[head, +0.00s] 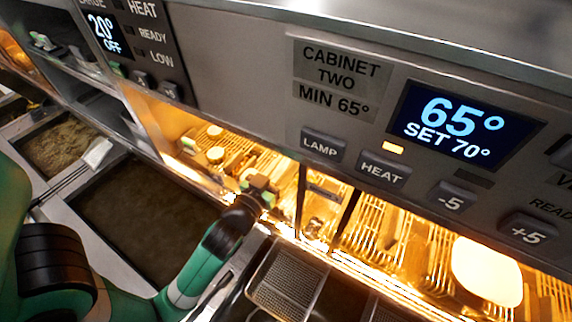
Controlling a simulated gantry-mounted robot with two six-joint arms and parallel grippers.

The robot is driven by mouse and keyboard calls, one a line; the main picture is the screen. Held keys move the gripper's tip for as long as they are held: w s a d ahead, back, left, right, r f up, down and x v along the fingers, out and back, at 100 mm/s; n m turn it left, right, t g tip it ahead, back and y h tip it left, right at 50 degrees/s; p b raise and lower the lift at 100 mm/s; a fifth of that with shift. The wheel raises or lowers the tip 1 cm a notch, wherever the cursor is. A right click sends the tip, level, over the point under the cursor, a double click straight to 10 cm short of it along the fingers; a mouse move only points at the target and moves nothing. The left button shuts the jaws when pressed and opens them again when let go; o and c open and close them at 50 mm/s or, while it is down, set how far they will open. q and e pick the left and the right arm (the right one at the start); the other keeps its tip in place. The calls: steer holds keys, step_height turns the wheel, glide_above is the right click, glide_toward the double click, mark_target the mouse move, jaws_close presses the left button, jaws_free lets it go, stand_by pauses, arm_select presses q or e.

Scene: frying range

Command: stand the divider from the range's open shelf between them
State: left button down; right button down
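My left gripper (260,190) reaches from the lower left to the front opening of the lit heated cabinet. Its green fingertips are small and partly turned away, so I cannot tell whether they are open or hold anything. Right of it, a dark thin upright (301,200) stands in the cabinet opening. A second dark thin upright (346,218) leans slightly farther right. I cannot tell which of these, if either, is the divider. Wire racks (400,250) with some food-like pieces fill the glowing shelf. My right gripper is not in view.
A control panel (350,120) reading 65° with buttons overhangs the opening. Below are a dark fryer vat (140,225), a second vat (60,145) with bubbly oil at the left, and a mesh basket (287,280). A bright pale lamp-like shape (487,270) glows at the right.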

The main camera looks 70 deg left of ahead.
mark_target(276, 170)
arm_select(q)
steer(key=shift+f, duration=0.15)
steer(key=c, duration=0.9)
jaws_free()
steer(key=shift+r, duration=0.2)
steer(key=b+v, duration=0.1)
steer(key=v, duration=0.2)
steer(key=shift+s+d+f, duration=0.1)
steer(key=shift+s+d, duration=0.1)
steer(key=p+v, duration=0.3)
steer(key=v, duration=0.5)
steer(key=shift+s+d, duration=0.15)
